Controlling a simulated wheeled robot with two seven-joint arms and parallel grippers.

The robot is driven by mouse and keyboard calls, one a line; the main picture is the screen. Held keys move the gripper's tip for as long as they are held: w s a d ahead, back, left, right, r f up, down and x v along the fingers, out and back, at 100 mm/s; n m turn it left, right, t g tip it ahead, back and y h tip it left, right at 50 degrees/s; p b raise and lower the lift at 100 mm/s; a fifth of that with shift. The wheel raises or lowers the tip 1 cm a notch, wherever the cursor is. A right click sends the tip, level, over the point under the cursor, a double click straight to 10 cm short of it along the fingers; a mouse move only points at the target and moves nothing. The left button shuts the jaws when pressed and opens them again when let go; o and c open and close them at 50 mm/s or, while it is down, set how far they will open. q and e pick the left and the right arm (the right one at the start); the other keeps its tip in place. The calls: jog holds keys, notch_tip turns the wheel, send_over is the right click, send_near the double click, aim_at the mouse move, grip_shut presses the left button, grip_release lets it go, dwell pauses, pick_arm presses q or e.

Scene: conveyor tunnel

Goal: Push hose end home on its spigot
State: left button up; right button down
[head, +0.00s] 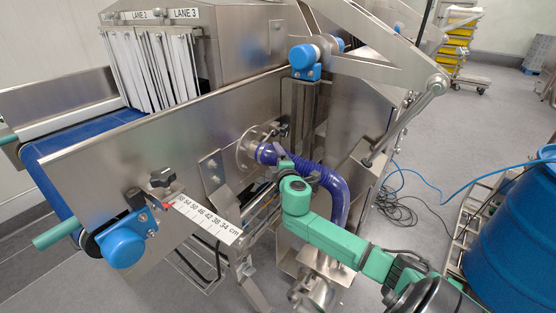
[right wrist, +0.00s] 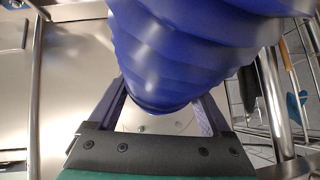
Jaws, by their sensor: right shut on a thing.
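The ribbed blue-purple hose (head: 331,184) curves up from the lower pipework to the machine's side. Its end (head: 266,153) meets the round metal spigot flange (head: 246,148) on the steel panel. I cannot tell how far the end sits over the spigot. My right gripper (head: 286,165) is shut on the hose just behind that end. In the right wrist view the hose (right wrist: 185,50) fills the space between the two fingers (right wrist: 160,108), and the spigot cannot be made out. My left gripper is not in view.
The scale strip (head: 206,218), black knob (head: 162,177) and blue roller housing (head: 124,242) are on the conveyor's near side. A steel link arm (head: 410,118) slants above my right arm. A blue drum (head: 515,235) stands at right, with a loose hose (head: 430,196) on the floor.

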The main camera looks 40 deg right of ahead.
aim_at(267, 155)
jog(key=shift+w+a+b, duration=0.2)
jog(key=shift+w+a, duration=0.05)
jog(key=shift+w, duration=0.6)
jog(key=shift+w+a+b, duration=0.15)
jog(key=shift+w+a, duration=0.1)
jog(key=shift+w, duration=0.55)
grip_release()
jog(key=shift+r, duration=0.1)
jog(key=shift+s+a, duration=0.25)
jog(key=shift+s, duration=0.25)
jog(key=v, duration=1.3)
jog(key=shift+s+b, duration=0.25)
jog(key=shift+b, duration=0.15)
jog(key=shift+r, duration=0.15)
